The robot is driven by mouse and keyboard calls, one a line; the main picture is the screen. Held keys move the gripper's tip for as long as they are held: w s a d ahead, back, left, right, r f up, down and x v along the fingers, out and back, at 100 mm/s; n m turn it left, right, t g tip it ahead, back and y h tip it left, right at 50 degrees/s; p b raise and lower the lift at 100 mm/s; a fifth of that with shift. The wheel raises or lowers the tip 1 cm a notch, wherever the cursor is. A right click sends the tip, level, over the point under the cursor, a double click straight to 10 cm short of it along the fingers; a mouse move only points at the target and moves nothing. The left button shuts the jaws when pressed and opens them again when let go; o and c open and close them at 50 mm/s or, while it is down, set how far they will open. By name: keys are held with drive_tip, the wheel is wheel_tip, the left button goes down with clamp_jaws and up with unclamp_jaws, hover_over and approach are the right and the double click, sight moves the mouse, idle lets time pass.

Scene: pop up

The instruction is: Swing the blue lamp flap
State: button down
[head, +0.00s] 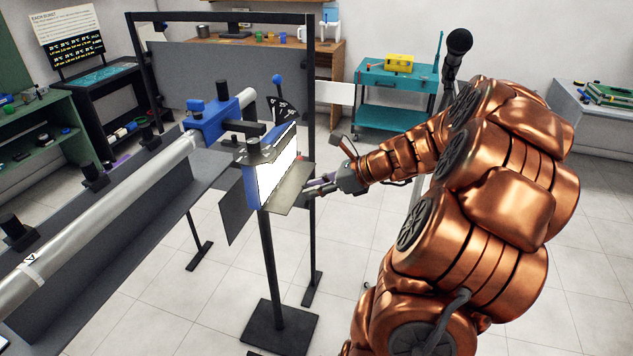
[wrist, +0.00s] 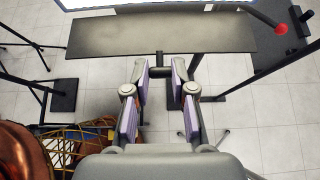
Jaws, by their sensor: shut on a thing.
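The blue lamp (head: 250,185) stands on a black pole, its lit white panel facing right. A dark grey flap (head: 288,192) juts out from the lamp's lower edge toward my gripper. In the wrist view the flap (wrist: 165,38) spans the top as a wide, flat plate below the bright panel edge. A small dark tab (wrist: 160,71) sticks out from the middle of its near edge. My gripper (head: 322,186) is at that near edge, its fingers (wrist: 160,76) shut on the tab from both sides. Their exact contact is small and hard to see.
A silver tube (head: 100,220) on a dark bench lies left of the lamp. The lamp stand's base (head: 282,328) is on the tiled floor. A black frame post (head: 312,130) rises close behind the gripper. A teal cart (head: 395,78) stands farther back.

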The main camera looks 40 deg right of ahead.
idle(0.5)
drive_tip(key=c, duration=1)
unclamp_jaws()
drive_tip(key=shift+o, duration=0.2)
drive_tip(key=v, duration=1.2)
drive_tip(key=shift+r, duration=0.2)
drive_tip(key=shift+w, duration=0.15)
